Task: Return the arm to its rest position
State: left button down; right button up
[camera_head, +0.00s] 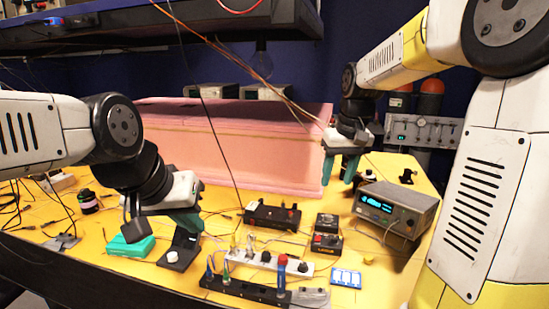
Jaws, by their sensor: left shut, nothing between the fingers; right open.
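My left arm comes in from the left over the yellow table (60,262). Its gripper (190,224) has teal fingers, which are shut and empty, just above a black angled stand (178,252). The fingertips are partly unclear against the stand, and I cannot tell whether they touch it. My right arm comes in from the upper right. Its gripper (339,173) is open and empty. Its two teal fingers point down in front of the right end of the pink foam enclosure (240,140).
A teal box (131,246) lies left of the stand. Power strips (265,262), small black boxes (272,216) and a blue-display instrument (397,208) stand on the table. Cables hang above and cross the table. A dark shelf (200,22) overhangs the back.

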jog(key=s+a+t, duration=0.1)
jog(key=s, duration=0.9)
jog(key=s+a+m+t+y, duration=0.1)
jog(key=s+t, duration=0.1)
jog(key=s, duration=0.8)
jog(key=shift+a+r+t, duration=0.15)
jog(key=shift+a+t, duration=0.15)
jog(key=shift+a, duration=0.05)
